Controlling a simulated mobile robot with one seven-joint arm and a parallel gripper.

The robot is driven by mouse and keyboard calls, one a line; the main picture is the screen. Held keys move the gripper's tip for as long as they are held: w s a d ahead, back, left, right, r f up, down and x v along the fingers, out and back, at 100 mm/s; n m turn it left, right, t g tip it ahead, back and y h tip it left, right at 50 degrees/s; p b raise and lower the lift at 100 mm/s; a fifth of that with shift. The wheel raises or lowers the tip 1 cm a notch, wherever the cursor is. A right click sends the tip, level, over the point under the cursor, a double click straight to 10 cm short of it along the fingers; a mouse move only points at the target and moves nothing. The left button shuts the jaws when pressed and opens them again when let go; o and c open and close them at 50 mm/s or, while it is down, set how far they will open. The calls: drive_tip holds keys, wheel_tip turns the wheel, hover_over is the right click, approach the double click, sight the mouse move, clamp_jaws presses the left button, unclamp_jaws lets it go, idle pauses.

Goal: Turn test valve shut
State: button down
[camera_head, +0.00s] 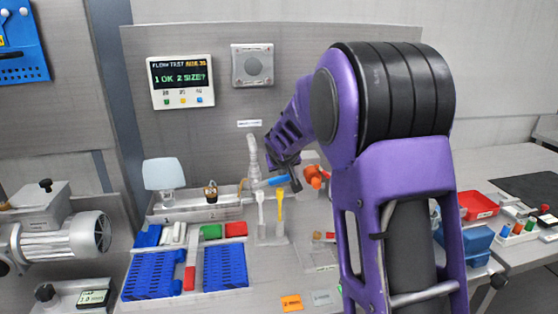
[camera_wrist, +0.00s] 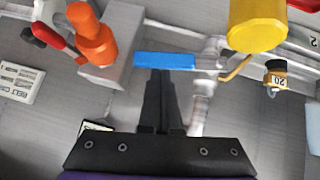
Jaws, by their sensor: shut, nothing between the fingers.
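The test valve has a blue lever handle (camera_head: 279,180) on a grey metal pipe fitting (camera_head: 253,158) at the back of the bench. In the wrist view the blue handle (camera_wrist: 165,61) lies crosswise, joined on its right to the pale pipe (camera_wrist: 203,90). My gripper (camera_wrist: 160,75) is shut and empty. Its fingertips are right at the handle's edge in the wrist view; I cannot tell whether they touch it. In the head view my gripper (camera_head: 293,182) is beside the handle's right end, partly hidden behind my arm.
An orange fitting (camera_head: 314,176) on a grey block stands close right of the handle; it also shows in the wrist view (camera_wrist: 92,40). A yellow cylinder (camera_wrist: 257,25) is near the pipe. A wall display (camera_head: 181,82) reads "1 OK 2 SIZE?". Blue trays (camera_head: 158,281) lie front left.

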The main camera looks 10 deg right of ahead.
drive_tip(key=shift+d+f+y, duration=0.3)
drive_tip(key=shift+d+f, duration=0.15)
drive_tip(key=shift+f, duration=0.4)
drive_tip(key=shift+p, duration=0.3)
